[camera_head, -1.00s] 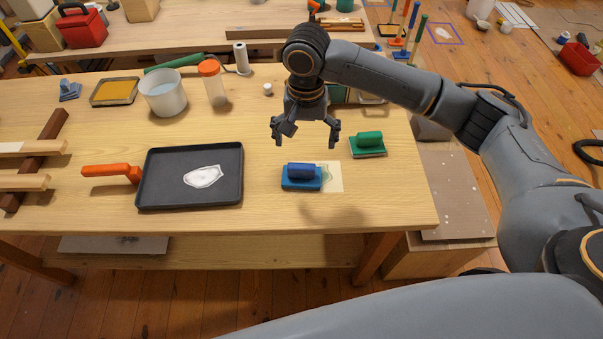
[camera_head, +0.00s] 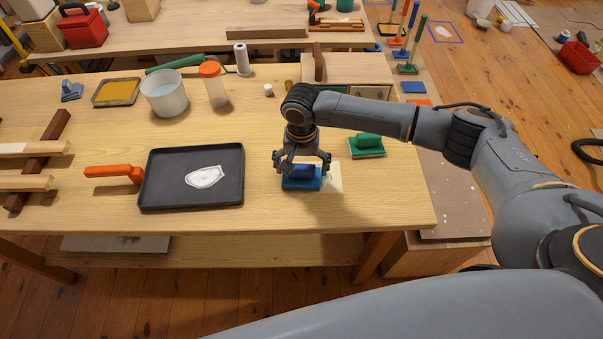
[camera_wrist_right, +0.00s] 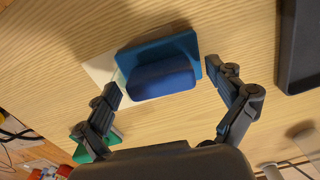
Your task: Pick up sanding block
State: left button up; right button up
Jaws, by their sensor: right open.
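A blue sanding block (camera_head: 300,183) with a darker blue rounded handle lies on the wooden table, partly over a pale sheet (camera_head: 332,178). My right gripper (camera_head: 302,168) is open, pointing down directly over the block. In the right wrist view, the block's handle (camera_wrist_right: 161,80) lies between the spread fingers (camera_wrist_right: 170,82), with a gap at each side. A green sanding block (camera_head: 367,145) lies to the right on the table. My left gripper is not in view.
A black tray (camera_head: 150,195) with a white patch lies to the left, with an orange-handled tool (camera_head: 115,172) beside it. A white bucket (camera_head: 165,95) and an orange-lidded jar (camera_head: 214,86) stand farther back. The table's front strip is clear.

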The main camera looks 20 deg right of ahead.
jog(key=c, duration=1.3)
jog(key=shift+r, duration=0.15)
jog(key=shift+r+b, duration=0.3)
jog(key=shift+r, duration=0.25)
jog(key=s+a+r+b, duration=0.2)
jog(key=s+a+r, duration=0.6)
jog(key=a+r, duration=0.3)
jog(key=shift+s+r, duration=0.35)
jog(key=shift+r, duration=0.05)
jog(key=o, duration=0.6)
jog(key=c, duration=0.4)
